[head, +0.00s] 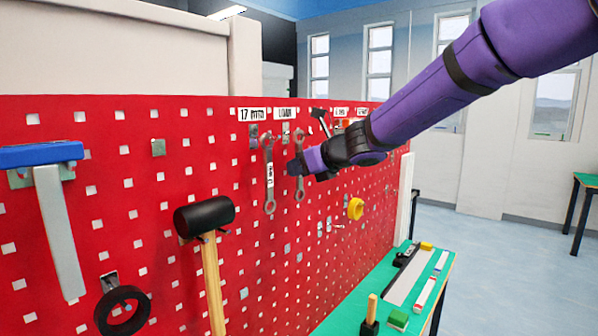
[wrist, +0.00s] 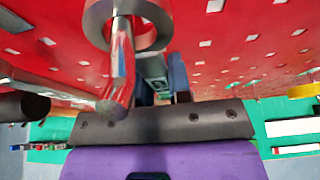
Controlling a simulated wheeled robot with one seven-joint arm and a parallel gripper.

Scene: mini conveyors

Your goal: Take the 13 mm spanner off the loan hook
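Two grey spanners hang on the red pegboard in the head view. The spanner in line with the LOAN label (head: 285,113) hangs on the right (head: 299,192); its size marking is not readable. The other spanner (head: 269,190), with a white tag on its shank, hangs to the left, near the 17 mm label (head: 252,114). My gripper (head: 293,168) is at the middle of the right spanner, its tip overlapping the shank. Its fingers also show in the wrist view (wrist: 166,78); whether they grip anything is unclear. A grey ring end (wrist: 93,22) looms close to the wrist camera.
A black-headed mallet (head: 204,215), a blue-topped tool (head: 42,155) and a black ring (head: 122,311) hang at the left. A yellow ring (head: 355,208) hangs to the right of my gripper. A green-topped bench (head: 360,290) with several items stands below the board.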

